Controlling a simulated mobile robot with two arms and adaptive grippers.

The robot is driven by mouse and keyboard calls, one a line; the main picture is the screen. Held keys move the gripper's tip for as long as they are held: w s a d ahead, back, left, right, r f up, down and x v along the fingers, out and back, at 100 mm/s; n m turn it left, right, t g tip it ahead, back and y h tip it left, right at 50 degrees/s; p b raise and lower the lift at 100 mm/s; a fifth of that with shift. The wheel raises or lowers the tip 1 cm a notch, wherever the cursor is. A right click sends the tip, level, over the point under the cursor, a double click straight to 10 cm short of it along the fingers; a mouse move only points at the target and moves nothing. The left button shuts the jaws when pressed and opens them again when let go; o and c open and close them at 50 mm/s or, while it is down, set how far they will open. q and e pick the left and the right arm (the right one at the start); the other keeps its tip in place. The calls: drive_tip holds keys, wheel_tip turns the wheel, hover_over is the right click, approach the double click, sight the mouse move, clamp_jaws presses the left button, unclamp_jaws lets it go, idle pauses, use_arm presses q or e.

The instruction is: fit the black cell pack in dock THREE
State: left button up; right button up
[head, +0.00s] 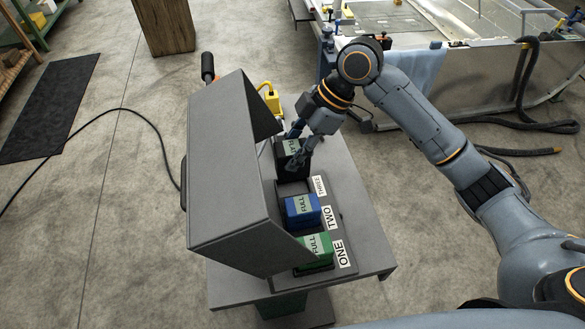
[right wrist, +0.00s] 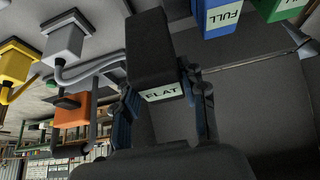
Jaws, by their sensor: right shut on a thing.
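My right gripper (head: 294,149) is shut on the black cell pack (head: 288,162), whose pale label reads FLAT in the right wrist view (right wrist: 150,48). The pack is at the far end of dock THREE (head: 292,188), whose dark recess shows partly bare in front of it. I cannot tell whether the pack touches the dock. The THREE label (head: 319,186) lies to the dock's right. A blue pack (head: 302,213) marked FULL sits in dock TWO, and a green pack (head: 314,249) marked FULL sits in dock ONE. My left gripper is not in view.
A grey slanted hood (head: 225,165) stands close along the left of the docks and overhangs them. A yellow object (head: 270,98) is behind the docks. The grey bench top (head: 365,225) is bare at right. A black cable crosses the floor at left.

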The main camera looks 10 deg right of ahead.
sight(294, 175)
wheel_tip(294, 175, down, 4)
wheel_tip(294, 175, down, 3)
drive_tip(key=shift+s+f+p, duration=0.1)
drive_tip(key=shift+s+p, duration=0.05)
drive_tip(key=shift+p, duration=0.4)
clamp_jaws()
drive_tip(key=shift+s+f, duration=0.2)
drive_tip(key=shift+f, duration=0.05)
drive_tip(key=o, duration=0.9)
unclamp_jaws()
drive_tip(key=shift+f, duration=0.1)
drive_tip(key=o, duration=0.4)
drive_tip(key=shift+w+f, duration=0.1)
drive_tip(key=shift+w, duration=0.3)
drive_tip(key=shift+r, duration=0.35)
use_arm(q)
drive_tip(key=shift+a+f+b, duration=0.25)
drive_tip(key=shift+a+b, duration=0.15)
drive_tip(key=shift+b, duration=0.6)
use_arm(e)
drive_tip(key=v, duration=1.2)
